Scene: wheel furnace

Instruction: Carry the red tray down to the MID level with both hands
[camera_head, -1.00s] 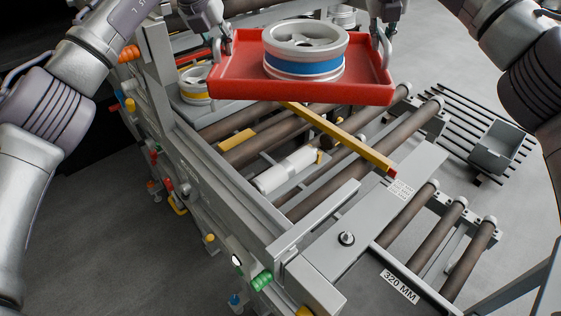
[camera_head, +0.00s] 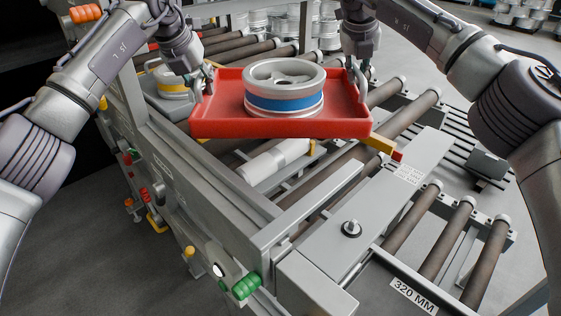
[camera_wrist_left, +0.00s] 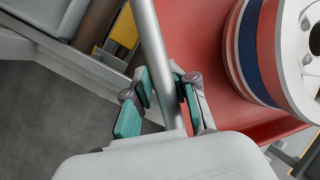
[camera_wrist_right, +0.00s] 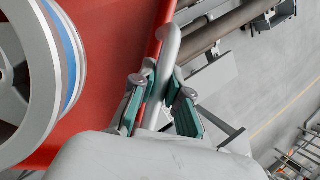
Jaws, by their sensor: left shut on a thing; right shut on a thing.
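The red tray (camera_head: 225,128) hangs above the roller conveyor in the head view, held at both ends. A silver wheel with a blue band (camera_head: 284,88) stands on it. My left gripper (camera_head: 205,80) is at the tray's left end, and the left wrist view shows its teal-padded fingers (camera_wrist_left: 165,98) shut around a grey bar handle (camera_wrist_left: 158,60). My right gripper (camera_head: 360,72) is at the right end, and the right wrist view shows its fingers (camera_wrist_right: 160,95) shut around the other grey handle (camera_wrist_right: 166,60). The tray looks roughly level. Its underside is hidden.
Dark conveyor rollers (camera_head: 408,118) lie below and right of the tray. A yellow bar with a red end (camera_head: 382,145) shows under its right side. A grey plate with a knob (camera_head: 351,229) is in front. Another wheel with a yellow band (camera_head: 172,84) is at the left.

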